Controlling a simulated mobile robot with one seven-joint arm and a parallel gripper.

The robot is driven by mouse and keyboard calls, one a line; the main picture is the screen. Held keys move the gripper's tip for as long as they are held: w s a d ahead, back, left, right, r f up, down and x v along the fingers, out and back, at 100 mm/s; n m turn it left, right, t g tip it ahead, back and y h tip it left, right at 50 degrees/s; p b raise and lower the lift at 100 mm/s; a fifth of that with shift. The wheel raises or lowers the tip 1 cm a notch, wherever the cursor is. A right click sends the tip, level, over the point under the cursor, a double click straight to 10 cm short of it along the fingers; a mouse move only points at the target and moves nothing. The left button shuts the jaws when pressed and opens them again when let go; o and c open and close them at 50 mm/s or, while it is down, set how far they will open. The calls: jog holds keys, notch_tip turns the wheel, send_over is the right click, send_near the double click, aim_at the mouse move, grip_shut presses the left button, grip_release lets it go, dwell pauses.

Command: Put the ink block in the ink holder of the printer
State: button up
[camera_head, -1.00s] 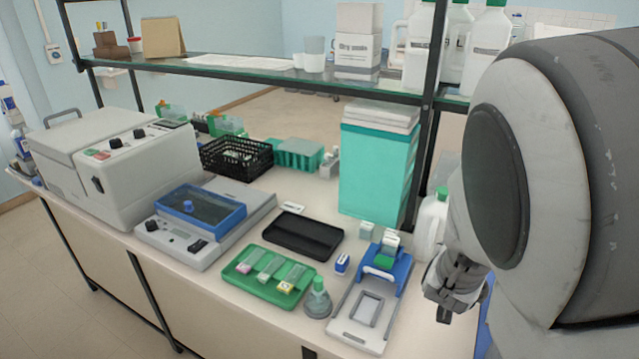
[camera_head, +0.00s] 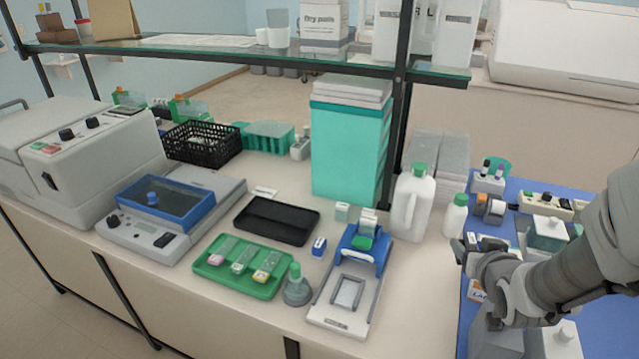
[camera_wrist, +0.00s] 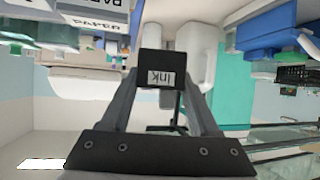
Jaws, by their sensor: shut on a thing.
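My gripper (camera_head: 468,258) is at the right in the head view, over the left edge of a blue mat. In the wrist view it is shut on the black ink block (camera_wrist: 162,70), whose pale label reads "Ink". The block sits between the two fingertips and is held in the air. A blue and white device (camera_head: 322,308), which may be the printer, stands on the bench left of my gripper. It has a rectangular frame in front and a blue rear part with a green piece. I cannot tell which part is the ink holder.
A green tray (camera_head: 208,268) with slides, a grey flask (camera_head: 297,291) and a small blue and white item (camera_head: 319,246) are left of the device. White bottles (camera_head: 410,205) stand between it and the blue mat (camera_head: 583,335). A shelf (camera_head: 200,43) spans above the bench.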

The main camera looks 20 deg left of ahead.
jog(key=shift+s+a+f+n+g+y, duration=0.15)
jog(key=shift+s+a+n+g+y, duration=0.15)
jog(key=shift+s+a+n+y, duration=0.85)
jog(key=shift+w+a, duration=0.1)
jog(key=shift+w, duration=0.05)
jog(key=p, duration=0.3)
send_over(411, 264)
notch_tip(411, 264, down, 7)
jog(key=shift+f, duration=2.05)
jog(key=shift+f, duration=0.2)
jog(key=o, duration=1.1)
jog(key=shift+c, duration=0.2)
